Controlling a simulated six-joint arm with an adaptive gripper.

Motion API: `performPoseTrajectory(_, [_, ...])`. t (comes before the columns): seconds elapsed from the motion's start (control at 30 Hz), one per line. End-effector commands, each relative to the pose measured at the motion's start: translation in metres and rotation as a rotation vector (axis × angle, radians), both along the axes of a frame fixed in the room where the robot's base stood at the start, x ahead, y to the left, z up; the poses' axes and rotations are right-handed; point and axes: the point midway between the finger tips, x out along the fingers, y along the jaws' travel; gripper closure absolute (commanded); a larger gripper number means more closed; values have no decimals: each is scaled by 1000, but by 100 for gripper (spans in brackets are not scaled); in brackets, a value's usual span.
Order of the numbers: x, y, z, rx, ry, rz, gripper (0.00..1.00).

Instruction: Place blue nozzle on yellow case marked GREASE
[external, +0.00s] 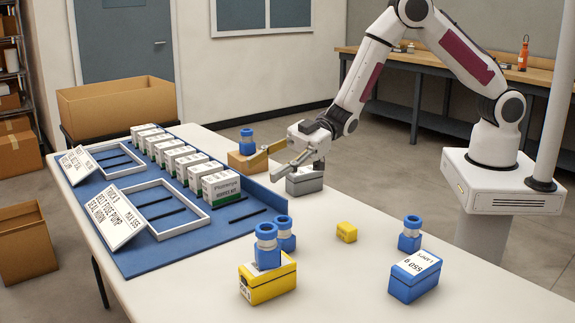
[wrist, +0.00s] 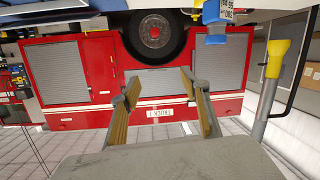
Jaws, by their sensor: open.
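A yellow case (external: 272,286) stands at the front of the white table in the external view, with a small label I cannot read. A blue nozzle (external: 267,252) stands upright on it, and another blue nozzle (external: 287,234) shows just behind. A third blue nozzle (external: 410,234) stands by the blue case. One more blue nozzle (external: 247,141) sits on a tan case (external: 240,163) further back. My gripper (external: 262,163) is open beside this tan case, its fingers pointing left. The wrist view shows the open fingers (wrist: 160,103) with nothing between them.
A blue case (external: 413,277) with a white label stands at right, a small yellow block (external: 346,232) mid-table, and a grey case (external: 305,182) under my wrist. White boxes (external: 222,187) and framed trays (external: 160,208) fill the left. The wrist view shows an upside-down red truck (wrist: 75,75).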

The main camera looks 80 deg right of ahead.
Motion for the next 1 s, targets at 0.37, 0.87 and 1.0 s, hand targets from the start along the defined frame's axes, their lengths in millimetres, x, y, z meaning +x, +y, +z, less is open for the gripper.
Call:
performPoseTrajectory(0.37, [14, -67, 62, -142, 28, -217, 54])
performPoseTrajectory(0.87, [-18, -160, 129, -266, 133, -490, 54])
performPoseTrajectory(1.0, [-37, -184, 143, -288, 173, -558, 54])
